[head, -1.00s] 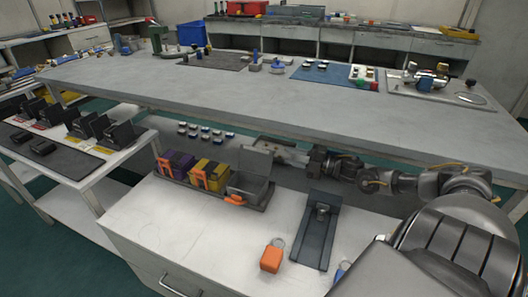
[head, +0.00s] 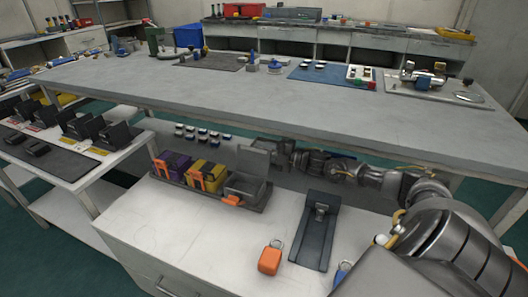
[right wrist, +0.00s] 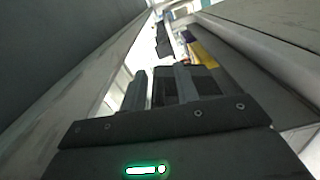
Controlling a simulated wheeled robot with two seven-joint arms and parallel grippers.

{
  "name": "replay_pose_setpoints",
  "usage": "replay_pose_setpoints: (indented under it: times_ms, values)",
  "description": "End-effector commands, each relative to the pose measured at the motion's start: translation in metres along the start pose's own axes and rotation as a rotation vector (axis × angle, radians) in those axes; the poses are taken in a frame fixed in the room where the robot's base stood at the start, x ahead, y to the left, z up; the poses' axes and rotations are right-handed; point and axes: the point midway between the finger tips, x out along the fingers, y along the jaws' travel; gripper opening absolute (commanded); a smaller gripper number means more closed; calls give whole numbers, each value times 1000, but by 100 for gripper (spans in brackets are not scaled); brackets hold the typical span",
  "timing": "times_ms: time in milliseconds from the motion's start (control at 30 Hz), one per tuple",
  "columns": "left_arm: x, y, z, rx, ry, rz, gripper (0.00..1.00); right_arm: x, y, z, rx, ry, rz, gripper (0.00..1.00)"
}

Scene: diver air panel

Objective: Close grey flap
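The grey flap (head: 253,162) stands raised at the back of the grey box (head: 240,188), the rightmost of three boxes in a dark tray. The box is open, with an orange latch (head: 231,200) hanging at its front. My right gripper (head: 284,153) comes in from the right, just behind the flap. Its fingertips are hidden by the flap in the head view, and I cannot tell whether they touch it. In the right wrist view, the two fingers (right wrist: 160,78) stand apart with nothing clearly between them. My left gripper is not in view.
A purple box (head: 175,165) and a yellow box (head: 208,176) sit left of the grey one. The long grey bench (head: 230,100) runs behind and above my right forearm.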

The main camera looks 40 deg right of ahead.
Motion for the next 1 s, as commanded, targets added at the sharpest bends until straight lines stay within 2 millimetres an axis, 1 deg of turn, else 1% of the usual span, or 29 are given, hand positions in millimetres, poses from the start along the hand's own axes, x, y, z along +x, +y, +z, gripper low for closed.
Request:
replay_pose_setpoints:
  times_ms: [100,333,567,600,767,867,1000]
  values:
    - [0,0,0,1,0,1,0,0,0,0,0,0,0,29]
    - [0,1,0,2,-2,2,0,0,0,0,1,0,0,0]
    - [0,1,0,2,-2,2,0,0,0,0,1,0,0,0]
    - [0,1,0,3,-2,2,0,1,-1,-3,1,1,0,0]
    - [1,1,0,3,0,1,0,0,0,-1,-20,0,-1,0]
    - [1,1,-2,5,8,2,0,-1,0,-3,-68,-1,-1,0]
    - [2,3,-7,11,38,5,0,-1,2,-8,-187,1,-3,0]
